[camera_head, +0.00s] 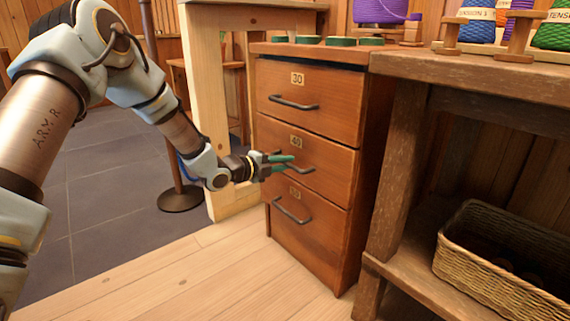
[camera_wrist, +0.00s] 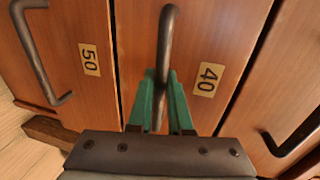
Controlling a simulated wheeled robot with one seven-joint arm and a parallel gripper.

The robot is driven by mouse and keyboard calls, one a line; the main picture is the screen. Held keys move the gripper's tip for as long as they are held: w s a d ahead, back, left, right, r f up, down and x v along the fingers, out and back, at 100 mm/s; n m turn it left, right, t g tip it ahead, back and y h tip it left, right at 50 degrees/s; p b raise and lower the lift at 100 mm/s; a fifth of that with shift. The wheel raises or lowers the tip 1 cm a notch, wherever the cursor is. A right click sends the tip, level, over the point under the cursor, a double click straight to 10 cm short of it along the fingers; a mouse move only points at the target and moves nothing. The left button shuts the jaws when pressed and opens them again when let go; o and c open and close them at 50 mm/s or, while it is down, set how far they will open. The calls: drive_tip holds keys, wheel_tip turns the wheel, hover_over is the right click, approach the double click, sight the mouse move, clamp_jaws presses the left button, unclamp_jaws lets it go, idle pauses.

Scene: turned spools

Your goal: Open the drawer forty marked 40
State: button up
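The drawer marked 40 (camera_head: 325,168) is the middle one of three in a brown wooden cabinet. Its front is flush with the others, so it stands closed. My gripper (camera_head: 286,162) has green fingers, one on each side of this handle. In the wrist view the fingertips (camera_wrist: 161,76) close in on the bar with hardly any gap. Exact contact is partly hidden.
The drawer marked 30 (camera_head: 318,88) is above and the drawer marked 50 (camera_head: 320,235) below, both closed with similar handles. A workbench (camera_head: 470,68) with spools stands right, a wicker basket (camera_head: 500,285) on its lower shelf. A post on a round base (camera_head: 181,199) stands left. Floor before the cabinet is clear.

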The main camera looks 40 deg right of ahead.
clamp_jaws()
idle(1.0)
drive_tip(key=shift+w+a+r+p, duration=0.1)
drive_tip(key=shift+a+p, duration=0.3)
drive_tip(key=shift+a, duration=0.2)
drive_tip(key=f+p+v, duration=0.2)
drive_tip(key=p+v, duration=0.4)
drive_tip(key=v, duration=0.5)
drive_tip(key=a+f+p+v, duration=0.1)
drive_tip(key=f+p+v, duration=0.1)
drive_tip(key=p+v, duration=0.4)
drive_tip(key=shift+f+v, duration=0.55)
drive_tip(key=shift+v, duration=2.1)
drive_tip(key=shift+a+r, duration=0.1)
drive_tip(key=shift+r, duration=0.05)
drive_tip(key=o, duration=0.6)
unclamp_jaws()
drive_tip(key=shift+c, duration=0.2)
